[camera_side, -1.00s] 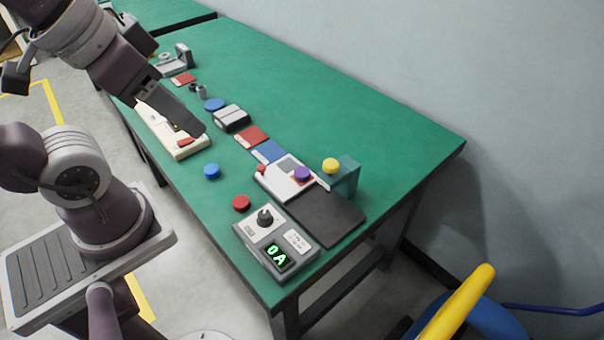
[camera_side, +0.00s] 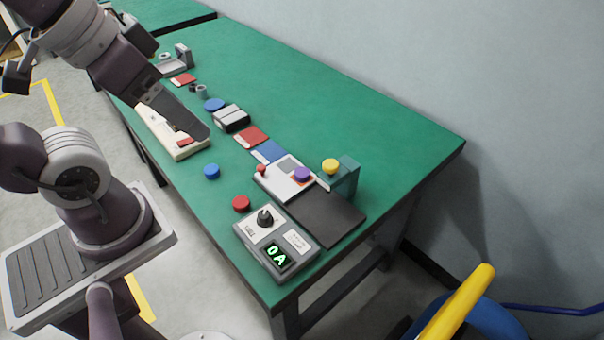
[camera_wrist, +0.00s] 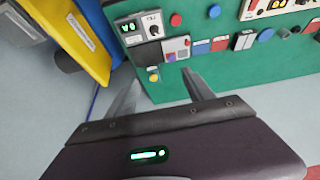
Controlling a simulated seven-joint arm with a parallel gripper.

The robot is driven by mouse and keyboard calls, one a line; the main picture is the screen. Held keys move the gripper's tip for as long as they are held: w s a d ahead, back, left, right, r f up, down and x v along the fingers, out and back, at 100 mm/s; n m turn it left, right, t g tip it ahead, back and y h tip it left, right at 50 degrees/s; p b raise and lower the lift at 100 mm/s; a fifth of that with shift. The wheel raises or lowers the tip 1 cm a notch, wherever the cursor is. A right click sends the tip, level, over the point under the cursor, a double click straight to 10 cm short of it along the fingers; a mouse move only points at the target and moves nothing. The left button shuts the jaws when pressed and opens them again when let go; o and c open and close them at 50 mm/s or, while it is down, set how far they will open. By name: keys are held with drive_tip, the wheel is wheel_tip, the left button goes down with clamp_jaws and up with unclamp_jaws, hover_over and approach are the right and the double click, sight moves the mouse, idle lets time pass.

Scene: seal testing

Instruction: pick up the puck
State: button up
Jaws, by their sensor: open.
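Several round pucks show, and I cannot tell which one the task means. A blue puck (camera_side: 212,171) and a red puck (camera_side: 241,203) lie on the near side of the green table. A purple puck (camera_side: 302,174) sits on a white and grey device, and a yellow puck (camera_side: 331,165) sits on a teal block. Another blue disc (camera_side: 214,104) lies farther back.
A meter box (camera_side: 277,244) with a knob and lit display stands at the table's near corner, beside a dark mat (camera_side: 328,216). A white device (camera_side: 172,134) lies below my gripper. The right part of the table (camera_side: 390,140) is clear.

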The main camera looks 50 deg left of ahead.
drive_tip(key=w+f+n+g+h, duration=0.45)
drive_tip(key=w+f+n, duration=0.2)
drive_tip(key=w, duration=0.35)
drive_tip(key=n+t+h, duration=0.5)
drive_tip(key=n+h, duration=0.3)
drive_tip(key=n, duration=0.8)
approach(302, 171)
drive_tip(key=shift+w+d+g, duration=0.15)
drive_tip(key=shift+d+g, duration=0.1)
drive_tip(key=shift+d, duration=0.45)
drive_tip(key=shift+n, duration=0.35)
drive_tip(key=x, duration=0.7)
drive_tip(key=shift+w+f, duration=0.15)
drive_tip(key=shift+f, duration=0.05)
drive_tip(key=shift+a+y, duration=0.1)
drive_tip(key=shift+y, duration=0.15)
clamp_jaws()
